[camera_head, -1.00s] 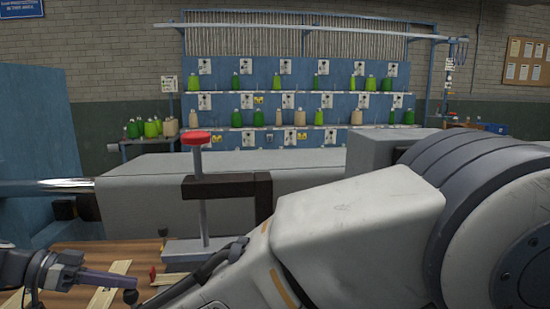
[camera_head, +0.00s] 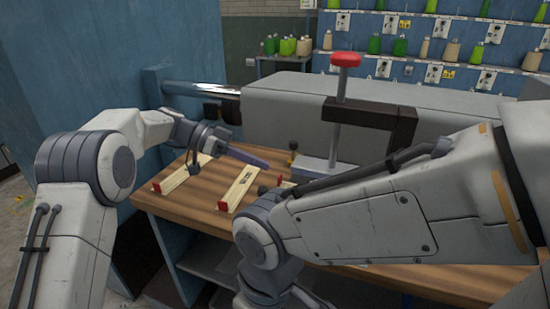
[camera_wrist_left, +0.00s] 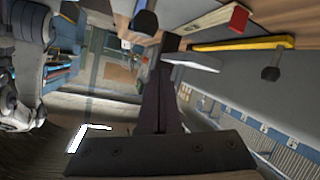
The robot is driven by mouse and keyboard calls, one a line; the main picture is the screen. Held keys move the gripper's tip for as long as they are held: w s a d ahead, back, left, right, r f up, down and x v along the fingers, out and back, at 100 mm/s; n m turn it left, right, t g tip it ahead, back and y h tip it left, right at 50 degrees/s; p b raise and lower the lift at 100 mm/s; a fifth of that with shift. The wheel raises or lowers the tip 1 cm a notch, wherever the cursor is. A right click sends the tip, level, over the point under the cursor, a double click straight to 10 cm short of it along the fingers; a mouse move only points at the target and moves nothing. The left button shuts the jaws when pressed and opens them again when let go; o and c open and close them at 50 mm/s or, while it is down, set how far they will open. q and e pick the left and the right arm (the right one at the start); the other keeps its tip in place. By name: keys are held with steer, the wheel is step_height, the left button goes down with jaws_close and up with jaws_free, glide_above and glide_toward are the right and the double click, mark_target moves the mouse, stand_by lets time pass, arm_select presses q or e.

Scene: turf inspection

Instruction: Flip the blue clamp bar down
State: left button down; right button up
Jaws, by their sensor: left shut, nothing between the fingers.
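My left gripper (camera_head: 265,164) reaches in from the left over the wooden bench (camera_head: 200,220). Its purple-grey fingers are shut and empty, pointing right towards the clamp post. In the left wrist view the dark shut fingers (camera_wrist_left: 168,48) point up the picture. A red-knobbed clamp (camera_head: 346,60) stands upright behind, with a grey post and a dark bracket against a long grey block. I cannot pick out a blue clamp bar for certain; my right forearm hides part of the bench. My right gripper is out of frame.
Light wooden strips with red ends (camera_head: 240,190) lie on the bench below my left gripper. The grey block (camera_head: 290,100) runs along the back. A blue panel (camera_head: 100,60) stands at the left. In the wrist view a yellow bar (camera_wrist_left: 245,44) lies close by.

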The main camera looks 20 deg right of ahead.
arm_select(q)
steer(key=w+a, duration=0.3)
steer(key=a, duration=0.4)
steer(key=shift+w+a+r, duration=0.15)
steer(key=shift+w, duration=0.15)
